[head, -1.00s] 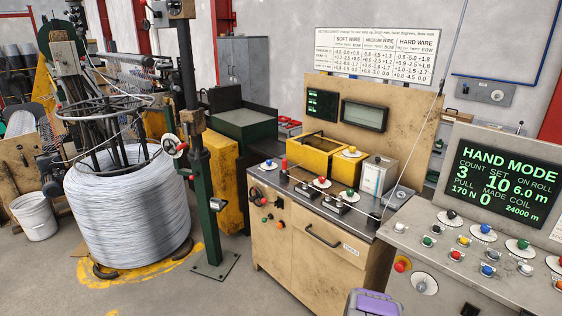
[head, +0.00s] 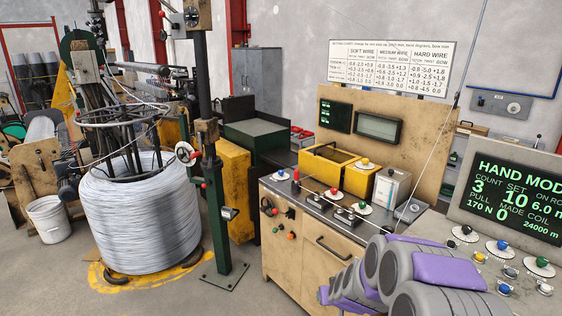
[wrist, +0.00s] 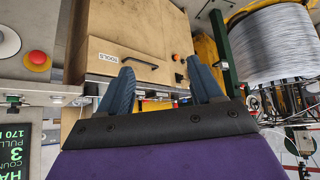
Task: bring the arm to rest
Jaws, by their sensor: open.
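My gripper (wrist: 161,65) shows in the wrist view, its two dark blue fingers spread apart with nothing between them. Beyond the fingers is the front of the beige cabinet (wrist: 110,27), with a black handle and a TOOLS label; the fingers look apart from it. In the head view my grey and purple arm (head: 400,270) is folded at the lower right, in front of the cabinet and the console. I cannot make out the fingers in the head view.
The console with the HAND MODE screen (head: 510,200) stands at the right, partly behind my arm. The workbench (head: 285,255) stands mid-picture. A large wire coil (head: 140,220) and a green post (head: 217,220) stand to the left. Open floor lies at the lower left.

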